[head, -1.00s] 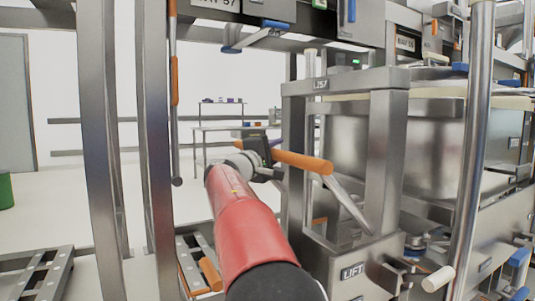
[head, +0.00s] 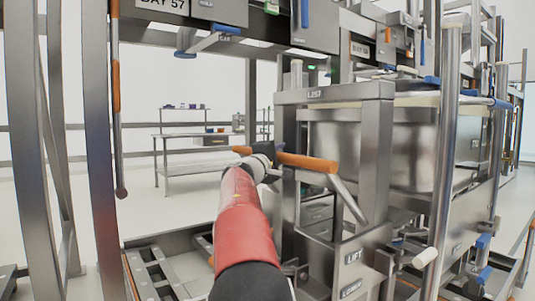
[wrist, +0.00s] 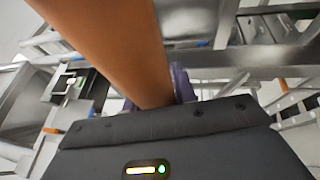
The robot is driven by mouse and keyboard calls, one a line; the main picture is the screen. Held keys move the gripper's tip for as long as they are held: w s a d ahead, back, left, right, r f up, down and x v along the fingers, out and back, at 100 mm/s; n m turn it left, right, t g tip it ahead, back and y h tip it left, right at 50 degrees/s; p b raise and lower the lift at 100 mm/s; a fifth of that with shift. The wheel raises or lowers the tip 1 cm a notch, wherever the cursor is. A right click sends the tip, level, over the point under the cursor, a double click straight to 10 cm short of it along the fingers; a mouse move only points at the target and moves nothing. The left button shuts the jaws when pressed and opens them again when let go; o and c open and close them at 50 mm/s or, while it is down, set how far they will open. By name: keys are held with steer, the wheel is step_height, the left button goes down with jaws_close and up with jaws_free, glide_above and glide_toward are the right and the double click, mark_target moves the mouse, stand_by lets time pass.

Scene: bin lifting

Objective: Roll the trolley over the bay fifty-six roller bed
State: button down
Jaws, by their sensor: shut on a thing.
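The trolley (head: 375,165) is a tall steel frame with a plate that seems to read L157 and LIFT labels low down. It stands upright right of centre in the head view, with a large steel bin (head: 410,150) behind its near post. An orange bar handle (head: 308,162) sticks out from its left side. My gripper (head: 267,158) is shut on this handle; the handle (wrist: 115,45) also crosses the wrist view, hiding most of the fingers. A low roller bed (head: 165,270) lies on the floor at lower left, partly hidden by my arm. Its bay number does not show.
Steel rack posts (head: 100,150) stand at left, below a BAY 57 sign (head: 160,5). A BAY 56 sign (head: 360,48) hangs behind the trolley. A bright upright pole (head: 445,150) is close at right. A bench (head: 185,160) stands far back, with clear floor around it.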

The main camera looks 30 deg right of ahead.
steer(key=d+f+p, duration=0.1)
steer(key=d+p, duration=0.6)
steer(key=d, duration=1.4)
steer(key=shift+w+d+p, duration=0.3)
steer(key=shift+w+d, duration=0.05)
steer(key=shift+w, duration=0.05)
steer(key=c, duration=1.2)
jaws_free()
steer(key=shift+c, duration=0.2)
steer(key=shift+o, duration=0.6)
steer(key=shift+r, duration=0.2)
steer(key=b+v, duration=0.7)
steer(key=shift+a, duration=0.4)
